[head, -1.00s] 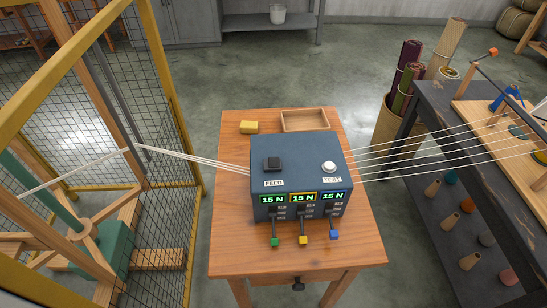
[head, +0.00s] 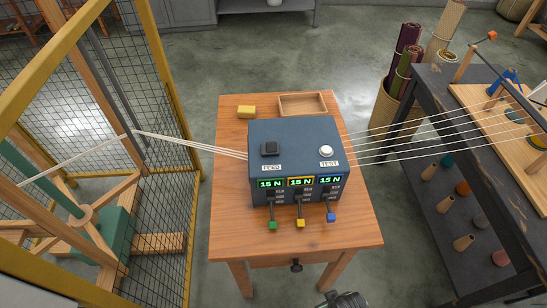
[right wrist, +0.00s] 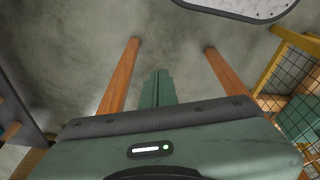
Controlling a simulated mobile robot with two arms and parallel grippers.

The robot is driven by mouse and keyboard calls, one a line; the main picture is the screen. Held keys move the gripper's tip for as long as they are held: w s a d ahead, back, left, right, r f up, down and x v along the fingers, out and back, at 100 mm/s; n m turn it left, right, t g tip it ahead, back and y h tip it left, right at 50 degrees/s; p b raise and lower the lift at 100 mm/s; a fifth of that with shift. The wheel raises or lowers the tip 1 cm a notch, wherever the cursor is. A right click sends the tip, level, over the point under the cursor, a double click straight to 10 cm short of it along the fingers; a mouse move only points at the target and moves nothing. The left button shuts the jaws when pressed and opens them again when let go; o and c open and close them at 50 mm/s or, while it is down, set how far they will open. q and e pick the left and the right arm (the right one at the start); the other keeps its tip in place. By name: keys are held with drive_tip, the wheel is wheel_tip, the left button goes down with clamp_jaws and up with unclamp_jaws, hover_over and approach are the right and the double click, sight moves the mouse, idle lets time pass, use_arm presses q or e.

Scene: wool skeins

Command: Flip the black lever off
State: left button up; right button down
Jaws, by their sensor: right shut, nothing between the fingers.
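The blue-grey control box (head: 258,195) stands on the wooden table. Three dark-stemmed levers on the front have a green tip (head: 272,225), a yellow tip (head: 300,223) and a blue tip (head: 331,217). No lever is wholly black. My right gripper (right wrist: 157,76) is shut and empty in the right wrist view, apart from the box and with table legs and floor beyond it. My left gripper is not in view.
A white TEST button (head: 326,151) is on the box's right. Strands run out both sides, towards a mesh fence (head: 160,85) and a dark bench (head: 440,105).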

drive_tip(key=w+a+r+t, duration=0.1)
drive_tip(key=w+a+r, duration=0.15)
drive_tip(key=r, duration=0.55)
drive_tip(key=w+a+r+n+p, duration=0.1)
drive_tip(key=w+r, duration=0.2)
drive_tip(key=r, duration=0.5)
drive_tip(key=w+a+r+t, duration=0.1)
drive_tip(key=w+r, duration=0.1)
drive_tip(key=r, duration=0.5)
drive_tip(key=w+a+r+n+t+y, duration=0.1)
drive_tip(key=w+a+r+n+t, duration=0.15)
drive_tip(key=a+r+n, duration=0.75)
drive_tip(key=w+a+r+n+t+y, duration=0.1)
drive_tip(key=w+a+r+n, duration=0.2)
drive_tip(key=a+r+n, duration=0.7)
drive_tip(key=d+r+n+t+h, duration=0.2)
drive_tip(key=d+r+n+t, duration=0.1)
drive_tip(key=d+n, duration=0.5)
drive_tip(key=r+n, duration=0.1)
drive_tip(key=n, duration=0.2)
drive_tip(key=shift+w+d+r+n+p, duration=0.15)
drive_tip(key=shift+w+d+n+p, duration=0.1)
drive_tip(key=shift+d+n+p, duration=0.1)
